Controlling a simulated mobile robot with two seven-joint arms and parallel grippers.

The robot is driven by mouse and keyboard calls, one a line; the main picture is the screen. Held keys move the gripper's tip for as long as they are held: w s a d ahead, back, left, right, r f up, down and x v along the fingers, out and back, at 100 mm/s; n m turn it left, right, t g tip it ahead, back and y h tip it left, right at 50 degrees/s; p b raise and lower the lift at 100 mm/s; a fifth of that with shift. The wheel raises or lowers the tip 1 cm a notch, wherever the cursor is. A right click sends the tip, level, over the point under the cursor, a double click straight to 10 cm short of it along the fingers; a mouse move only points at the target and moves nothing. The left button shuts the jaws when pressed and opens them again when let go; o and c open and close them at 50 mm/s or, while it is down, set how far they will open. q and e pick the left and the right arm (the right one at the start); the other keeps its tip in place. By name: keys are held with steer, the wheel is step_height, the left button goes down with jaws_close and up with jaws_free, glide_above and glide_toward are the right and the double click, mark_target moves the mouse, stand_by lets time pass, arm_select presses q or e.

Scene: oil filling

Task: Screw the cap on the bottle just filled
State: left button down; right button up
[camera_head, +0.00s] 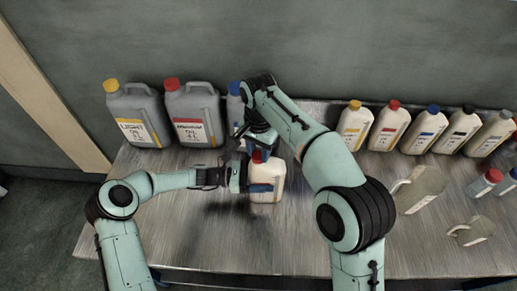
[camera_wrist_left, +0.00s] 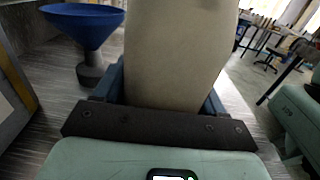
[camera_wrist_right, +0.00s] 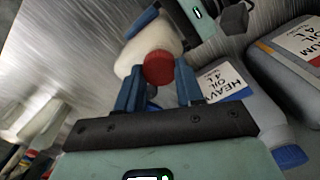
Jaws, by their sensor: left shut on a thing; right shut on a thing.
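A cream bottle (camera_head: 268,182) with a red cap (camera_head: 259,156) stands near the middle of the metal table. My left gripper (camera_head: 262,187) is shut on the bottle's body from the left side. In the left wrist view the bottle's pale side (camera_wrist_left: 180,50) fills the space between the fingers. My right gripper (camera_head: 260,152) is above the bottle, shut on the red cap. In the right wrist view the cap (camera_wrist_right: 158,67) sits at the bottle's top, between the blue fingers. The thread under the cap is hidden, so I cannot tell how tight it is.
Grey canisters (camera_head: 140,117) (camera_head: 194,117) stand at the back left, and a blue-capped heavy oil canister (camera_wrist_right: 235,92) is close behind the right gripper. Several cream bottles (camera_head: 389,128) line the back right. Jugs (camera_head: 420,189) lie at right. A blue funnel (camera_wrist_left: 85,24) shows in the left wrist view.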

steer(key=m, duration=1.1)
steer(key=shift+s, duration=0.1)
steer(key=m, duration=0.7)
steer(key=shift+s, duration=0.1)
steer(key=m, duration=0.6)
steer(key=shift+m, duration=0.3)
steer(key=o, duration=1)
steer(key=shift+r, duration=2.2)
